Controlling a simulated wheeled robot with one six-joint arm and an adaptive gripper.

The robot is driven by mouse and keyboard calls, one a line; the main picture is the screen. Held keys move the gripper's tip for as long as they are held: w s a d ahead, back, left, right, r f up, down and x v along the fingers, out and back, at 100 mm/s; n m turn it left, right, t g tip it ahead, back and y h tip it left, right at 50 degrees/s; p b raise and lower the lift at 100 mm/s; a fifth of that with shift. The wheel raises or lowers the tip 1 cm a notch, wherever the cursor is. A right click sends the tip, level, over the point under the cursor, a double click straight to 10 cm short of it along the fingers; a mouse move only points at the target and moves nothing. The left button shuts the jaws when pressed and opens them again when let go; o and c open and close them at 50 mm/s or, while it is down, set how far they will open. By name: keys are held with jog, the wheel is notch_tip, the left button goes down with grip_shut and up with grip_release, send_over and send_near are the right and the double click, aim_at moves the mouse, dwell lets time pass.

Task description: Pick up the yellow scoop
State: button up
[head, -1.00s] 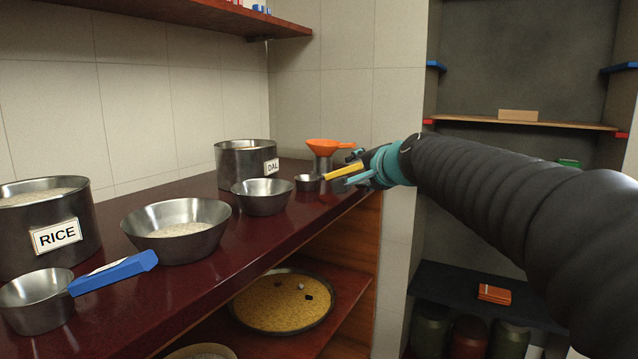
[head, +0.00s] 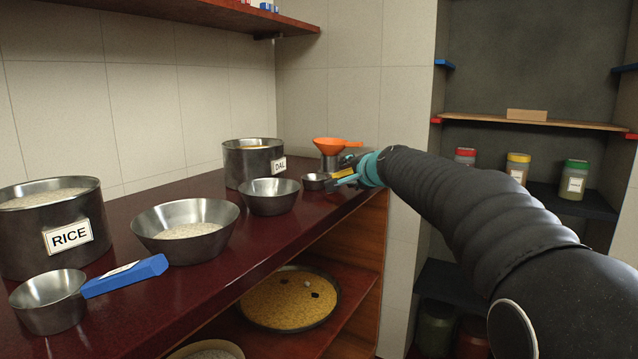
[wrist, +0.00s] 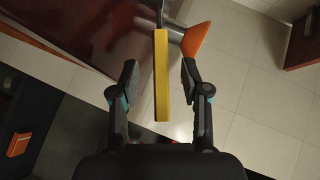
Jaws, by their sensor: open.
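The yellow scoop has a small metal cup (head: 313,181) on the counter at its far end, beside the orange funnel. Its yellow handle (wrist: 161,78) runs down the middle of the wrist view, and a short piece of it shows in the head view (head: 342,174). My gripper (wrist: 159,72) is open, with one finger on each side of the handle and a visible gap on both sides. In the head view my gripper (head: 349,174) is at the handle, and part of the handle is hidden by it.
An orange funnel (head: 330,146) stands on a metal vessel just behind the scoop. A DAL pot (head: 237,165) and metal bowls (head: 270,197) stand to the left. A blue-handled scoop (head: 125,276) lies near a RICE pot (head: 25,234). The counter's front edge is close to my gripper.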

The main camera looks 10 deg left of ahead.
jog(key=shift+x, duration=1)
grip_shut()
jog(key=shift+r, duration=0.2)
notch_tip(320, 180, up, 18)
jog(key=p, duration=0.4)
